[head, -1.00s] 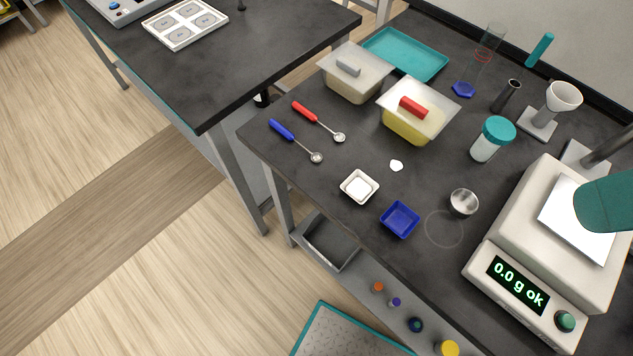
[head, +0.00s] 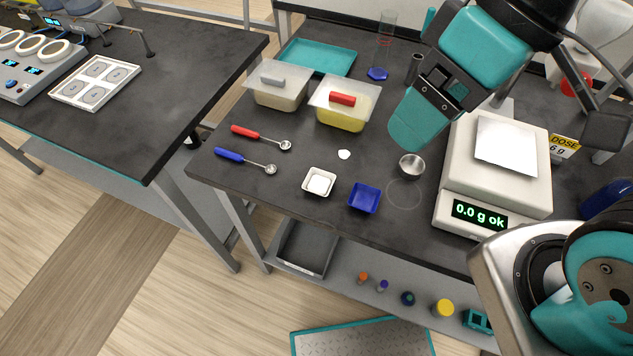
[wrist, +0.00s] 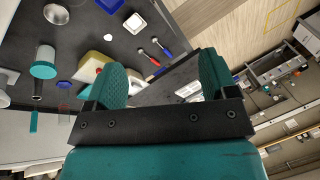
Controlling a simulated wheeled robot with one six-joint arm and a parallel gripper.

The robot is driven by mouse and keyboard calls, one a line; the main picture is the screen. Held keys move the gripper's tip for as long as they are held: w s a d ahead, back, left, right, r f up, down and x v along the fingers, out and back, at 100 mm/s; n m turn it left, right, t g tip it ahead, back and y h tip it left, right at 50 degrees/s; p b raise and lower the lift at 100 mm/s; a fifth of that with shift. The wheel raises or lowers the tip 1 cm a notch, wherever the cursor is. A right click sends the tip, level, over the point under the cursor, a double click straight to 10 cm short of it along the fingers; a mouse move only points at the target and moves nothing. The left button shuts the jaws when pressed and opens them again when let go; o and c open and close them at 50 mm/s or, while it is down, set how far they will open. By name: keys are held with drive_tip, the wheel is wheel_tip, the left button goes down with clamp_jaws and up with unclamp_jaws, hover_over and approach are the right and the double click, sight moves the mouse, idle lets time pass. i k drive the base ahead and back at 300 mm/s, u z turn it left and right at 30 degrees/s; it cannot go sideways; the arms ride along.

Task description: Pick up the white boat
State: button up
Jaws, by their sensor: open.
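The white boat (head: 319,182) is a small square dish with a bright white inside, upright near the table's front edge. It also shows at the top of the wrist view (wrist: 135,22). A blue boat (head: 364,198) sits just right of it. My gripper (head: 418,125) is above the table, up and to the right of the white boat, well apart from it. In the wrist view its two teal fingers stand wide apart with nothing held between them. In the head view one finger mostly hides the other.
A steel cup (head: 411,166) and the scale (head: 497,165), reading 0.0 g, are right of the boats. Blue and red spoons (head: 245,161) lie to the left. Two lidded tubs (head: 342,104) and a teal tray (head: 318,57) stand behind. A small white piece (head: 344,154) lies between.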

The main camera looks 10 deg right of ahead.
sight(318, 181)
drive_tip(key=z, duration=0.5)
drive_tip(key=k, duration=1.2)
drive_tip(key=u, duration=0.35)
drive_tip(key=i, duration=0.75)
drive_tip(key=u, duration=0.3)
